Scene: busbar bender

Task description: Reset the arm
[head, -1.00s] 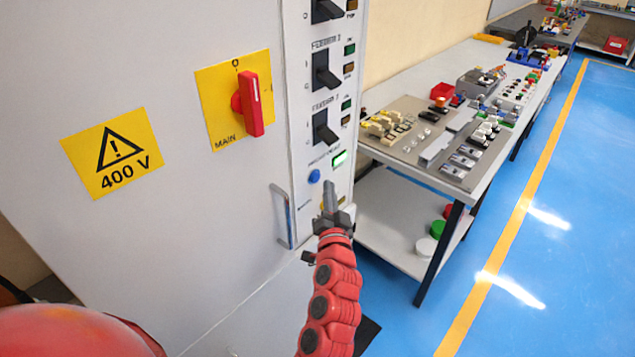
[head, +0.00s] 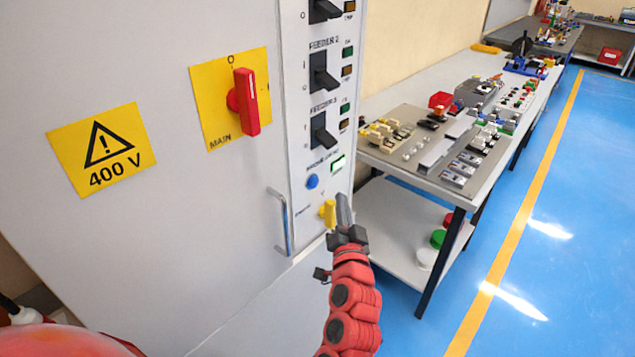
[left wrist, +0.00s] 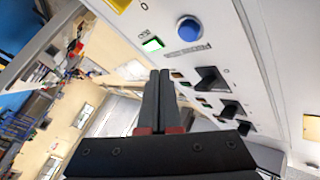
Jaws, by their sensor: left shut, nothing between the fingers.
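My left gripper (head: 344,211) is shut and empty in the head view, on a red arm that comes up from the bottom. It is in front of the lower right edge of the cabinet's control strip, just right of a yellow selector knob (head: 328,213). In the left wrist view the closed fingers (left wrist: 157,92) point toward the control panel, with the blue button (left wrist: 188,28) and the lit green indicator (left wrist: 152,44) beyond them. The same blue button (head: 312,181) and green indicator (head: 338,162) show above the gripper in the head view. My right gripper is out of view.
The grey cabinet carries a red main switch (head: 245,101), black feeder switches (head: 322,131) and a metal door handle (head: 280,222). A workbench (head: 400,203) with many small parts stands to the right. The blue floor (head: 550,220) beyond is clear.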

